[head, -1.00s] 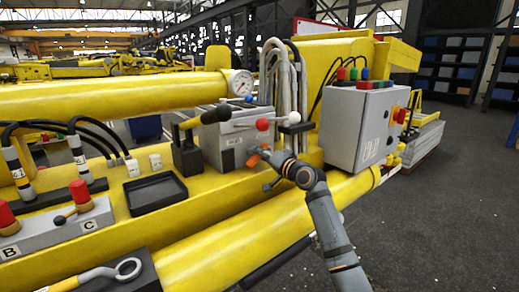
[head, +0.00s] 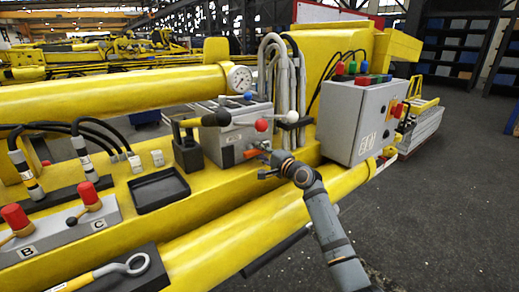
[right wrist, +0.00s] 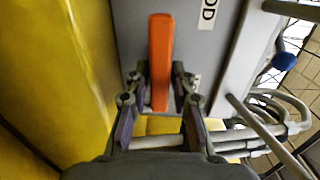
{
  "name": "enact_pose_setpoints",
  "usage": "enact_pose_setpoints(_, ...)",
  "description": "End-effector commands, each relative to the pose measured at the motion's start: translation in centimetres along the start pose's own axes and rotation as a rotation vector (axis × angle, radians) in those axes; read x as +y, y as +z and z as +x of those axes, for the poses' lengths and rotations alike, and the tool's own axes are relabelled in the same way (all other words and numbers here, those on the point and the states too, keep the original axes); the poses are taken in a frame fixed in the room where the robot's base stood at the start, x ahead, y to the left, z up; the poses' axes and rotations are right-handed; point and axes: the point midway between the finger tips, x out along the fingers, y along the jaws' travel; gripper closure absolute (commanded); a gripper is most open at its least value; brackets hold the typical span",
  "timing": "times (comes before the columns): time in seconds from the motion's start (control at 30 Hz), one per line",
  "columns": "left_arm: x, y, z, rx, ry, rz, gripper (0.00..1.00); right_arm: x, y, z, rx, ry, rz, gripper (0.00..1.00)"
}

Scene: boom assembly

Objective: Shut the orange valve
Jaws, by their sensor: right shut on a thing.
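The orange valve (head: 251,153) has a flat lever on the front of the grey valve box (head: 228,150). In the right wrist view its orange lever (right wrist: 161,42) runs lengthwise between my fingers, against the grey face. My right gripper (head: 265,160) is at the box front, shut on the lever, with one finger on each side (right wrist: 159,80). The gripper partly hides the lever in the head view. My left gripper is not in view.
A red-knobbed lever (head: 262,125) and a black-knobbed lever (head: 217,118) stick out above the valve. Grey hoses (head: 275,75) rise behind. A grey control cabinet (head: 350,125) stands to the right. A black tray (head: 158,190) lies left. The floor at right is clear.

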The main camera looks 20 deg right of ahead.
Motion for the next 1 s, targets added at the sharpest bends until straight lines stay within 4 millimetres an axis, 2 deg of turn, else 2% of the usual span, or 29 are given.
enact_pose_setpoints(0.53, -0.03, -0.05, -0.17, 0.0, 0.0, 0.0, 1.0, 0.23, 0.0, 0.0, 0.0, 0.003, 0.023, 1.0)
enact_pose_setpoints(0.57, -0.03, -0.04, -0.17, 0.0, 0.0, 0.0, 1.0, 0.23, 0.0, 0.0, 0.0, 0.003, 0.023, 0.72)
enact_pose_setpoints(0.67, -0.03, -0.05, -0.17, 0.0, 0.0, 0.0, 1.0, 0.21, 0.0, 0.0, 0.0, 0.003, 0.023, 0.59)
enact_pose_setpoints(1.0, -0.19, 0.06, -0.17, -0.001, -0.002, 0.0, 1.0, 0.16, -0.07, -0.35, 0.001, 0.002, 0.021, 0.58)
